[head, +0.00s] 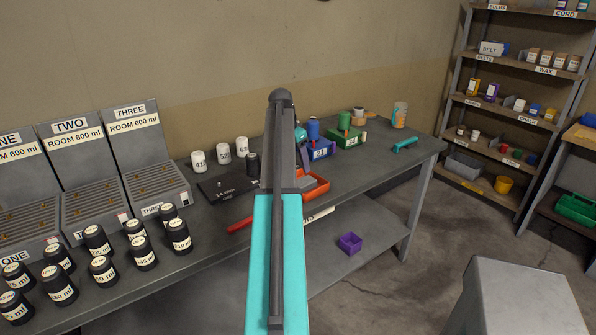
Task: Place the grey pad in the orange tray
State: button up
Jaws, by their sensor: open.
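The orange tray (322,185) sits on the grey workbench, right of my arm, which hides its left part. A small greyish patch shows inside it beside my arm, too small to identify. I cannot pick out the grey pad with certainty; it may be hidden behind my arm. My teal and dark arm rises through the middle of the view. My gripper does not show.
The workbench (385,160) holds a blue bin (318,150), a green bin (350,138), white labelled cups, a dark plate (212,189) and several black jars. A purple bin (350,243) is on the lower shelf. Shelving stands at right.

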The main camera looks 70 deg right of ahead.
jog(key=shift+v, duration=0.95)
jog(key=shift+s, duration=0.15)
